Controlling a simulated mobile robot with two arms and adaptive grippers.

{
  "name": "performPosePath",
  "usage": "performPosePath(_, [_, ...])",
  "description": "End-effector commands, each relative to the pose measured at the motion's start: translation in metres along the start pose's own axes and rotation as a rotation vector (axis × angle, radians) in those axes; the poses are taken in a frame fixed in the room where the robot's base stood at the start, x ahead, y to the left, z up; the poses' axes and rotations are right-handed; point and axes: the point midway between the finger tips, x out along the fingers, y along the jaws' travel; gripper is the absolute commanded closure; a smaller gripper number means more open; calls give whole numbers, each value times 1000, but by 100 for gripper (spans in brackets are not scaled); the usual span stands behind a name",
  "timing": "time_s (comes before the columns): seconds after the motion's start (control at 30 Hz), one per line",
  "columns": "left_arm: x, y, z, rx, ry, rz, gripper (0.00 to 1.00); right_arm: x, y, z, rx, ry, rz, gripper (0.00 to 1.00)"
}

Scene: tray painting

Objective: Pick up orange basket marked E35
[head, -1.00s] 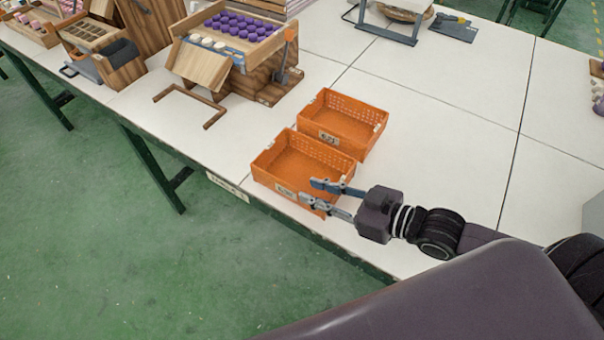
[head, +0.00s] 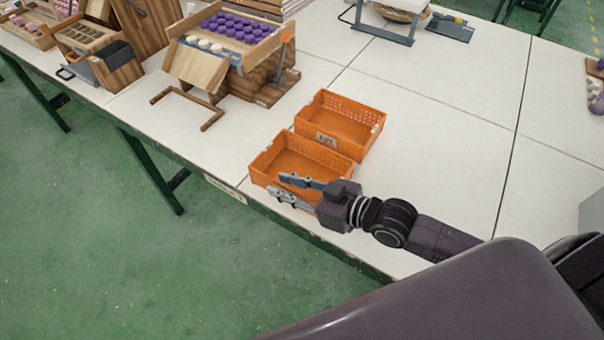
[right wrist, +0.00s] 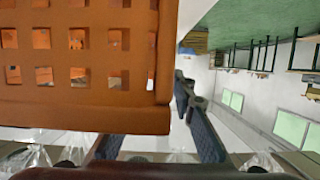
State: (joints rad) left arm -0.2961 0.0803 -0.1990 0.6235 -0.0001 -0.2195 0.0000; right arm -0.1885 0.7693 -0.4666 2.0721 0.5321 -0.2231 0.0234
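Two orange baskets stand one behind the other near the table's front edge. The near basket (head: 295,163) looks empty; its front label is hidden behind my right gripper. The far basket (head: 340,118) is also empty and has a pale front label, too small to read surely. My right gripper (head: 275,185) is open at the near basket's front wall. One finger is above the inside, the other outside the wall. In the right wrist view, a perforated orange basket wall (right wrist: 80,60) fills the upper left, very close to the fingers. My left gripper is not in view.
The white table (head: 430,150) is clear right of the baskets. A wooden stand with purple pieces (head: 240,30) and a U-shaped wooden frame (head: 190,110) stand to the left. A grey metal stand (head: 385,25) is at the back.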

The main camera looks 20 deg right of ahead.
Motion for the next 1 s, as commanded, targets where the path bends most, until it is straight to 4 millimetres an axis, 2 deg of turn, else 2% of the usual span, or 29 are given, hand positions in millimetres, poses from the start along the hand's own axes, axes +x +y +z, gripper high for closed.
performPosePath(0.13, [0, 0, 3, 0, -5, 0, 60, 0, 0, 0, 0, 0, 0, 77])
performPosePath(0.37, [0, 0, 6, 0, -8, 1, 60, 0, 0, 0, 0, 0, 0, 100])
performPosePath(0.83, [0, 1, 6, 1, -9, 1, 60, -1, 0, -2, 0, 1, 0, 100])
performPosePath(1.0, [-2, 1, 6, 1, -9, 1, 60, -4, 0, -13, 0, 4, 0, 100])
